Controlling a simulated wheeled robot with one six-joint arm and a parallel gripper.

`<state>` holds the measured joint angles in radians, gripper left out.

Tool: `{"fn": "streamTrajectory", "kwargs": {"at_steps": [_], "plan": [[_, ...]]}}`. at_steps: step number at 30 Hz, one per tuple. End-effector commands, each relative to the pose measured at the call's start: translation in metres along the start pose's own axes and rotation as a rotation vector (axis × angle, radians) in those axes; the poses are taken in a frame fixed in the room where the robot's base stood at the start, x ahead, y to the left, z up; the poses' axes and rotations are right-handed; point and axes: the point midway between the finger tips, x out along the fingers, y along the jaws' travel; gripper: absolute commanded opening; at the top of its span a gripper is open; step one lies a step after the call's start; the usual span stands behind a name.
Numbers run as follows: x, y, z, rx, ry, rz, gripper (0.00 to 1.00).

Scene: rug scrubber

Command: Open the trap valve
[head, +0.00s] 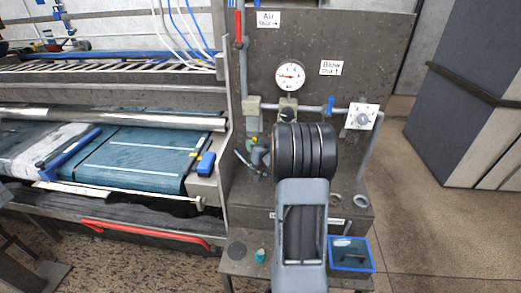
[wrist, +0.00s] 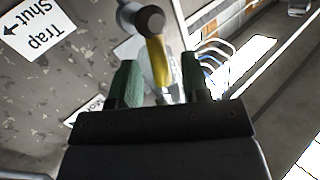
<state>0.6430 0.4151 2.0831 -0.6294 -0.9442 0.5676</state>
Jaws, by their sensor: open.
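In the wrist view, a yellow valve lever (wrist: 158,62) hangs from a dark round pivot (wrist: 150,20) on a grey pipe fitting. A white sign reading "Trap" and "Shut" with an arrow (wrist: 38,28) is on the panel at upper left. My gripper (wrist: 162,84) is open, with one green fingertip on each side of the lever's lower end. Whether either finger touches the lever cannot be told. In the head view, my arm covers much of the panel's lower part, and the trap valve is mostly hidden.
The panel (head: 350,45) carries "Air" (head: 268,19) and "Blow" (head: 331,67) signs, a round gauge (head: 290,75), a red lever (head: 238,25) and a blue lever (head: 330,105). A blue tray (head: 350,268) stands at lower right. The scrubber with teal rug (head: 140,155) is left. Floor at right is clear.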

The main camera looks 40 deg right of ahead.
Motion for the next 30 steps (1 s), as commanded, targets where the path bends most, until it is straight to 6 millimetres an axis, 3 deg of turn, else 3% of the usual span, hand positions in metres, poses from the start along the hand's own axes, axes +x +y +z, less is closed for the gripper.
{"fn": "streamTrajectory", "kwargs": {"at_steps": [5, 18, 24, 30], "plan": [[-0.024, 0.001, 0.0, 0.0, 0.001, 0.004, 0.43], [-0.109, 0.001, 0.0, -0.001, 0.002, 0.003, 0.43], [-0.129, 0.001, -0.001, 0.0, 0.002, 0.002, 0.43], [-0.136, 0.0, 0.0, 0.001, 0.0, 0.001, 0.43]]}}
